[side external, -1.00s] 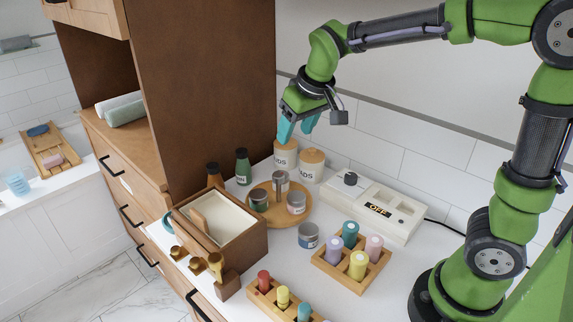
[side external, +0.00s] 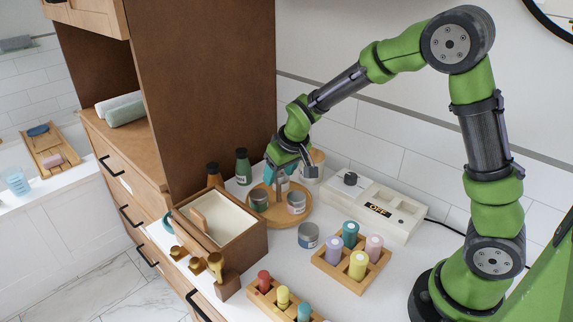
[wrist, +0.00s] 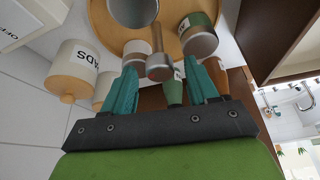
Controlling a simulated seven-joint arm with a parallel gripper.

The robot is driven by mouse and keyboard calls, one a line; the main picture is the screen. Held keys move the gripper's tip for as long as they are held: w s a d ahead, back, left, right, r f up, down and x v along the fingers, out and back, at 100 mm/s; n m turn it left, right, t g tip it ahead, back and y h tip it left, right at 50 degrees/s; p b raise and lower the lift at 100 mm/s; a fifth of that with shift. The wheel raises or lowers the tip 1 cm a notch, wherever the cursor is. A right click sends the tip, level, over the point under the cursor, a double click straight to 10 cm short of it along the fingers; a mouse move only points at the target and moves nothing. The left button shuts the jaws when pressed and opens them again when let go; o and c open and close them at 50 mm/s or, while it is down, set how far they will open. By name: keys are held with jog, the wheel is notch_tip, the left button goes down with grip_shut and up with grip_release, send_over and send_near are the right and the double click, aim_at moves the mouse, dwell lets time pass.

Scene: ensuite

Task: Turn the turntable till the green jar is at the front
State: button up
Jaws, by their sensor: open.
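The round wooden turntable (side external: 277,219) stands on the white counter and carries jars around a central wooden post (side external: 280,189). The green jar (side external: 260,199), with a grey lid, is on its left side in the side view. A pinkish jar (side external: 296,203) is on its right. In the wrist view the green jar (wrist: 199,36) lies right of the post's round knob (wrist: 159,67), on the turntable (wrist: 172,14). My gripper (side external: 278,177) is low over the turntable. Its teal fingers (wrist: 161,75) are apart, one on each side of the knob; contact is unclear.
Lidded canisters (side external: 312,163) stand behind the turntable, bottles (side external: 243,167) at its back left. A wooden box (side external: 236,243) is close at front left, a blue-grey jar (side external: 308,236) at front right. The white device (side external: 385,205) and bottle rack (side external: 352,262) are further right.

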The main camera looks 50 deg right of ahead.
grip_shut()
dwell(0.3)
jog(key=shift+d+n+y, duration=0.15)
jog(key=shift+n+y, duration=0.25)
jog(key=shift+n, duration=0.5)
jog(key=shift+n+y, duration=0.5)
jog(key=shift+n, duration=0.8)
grip_release()
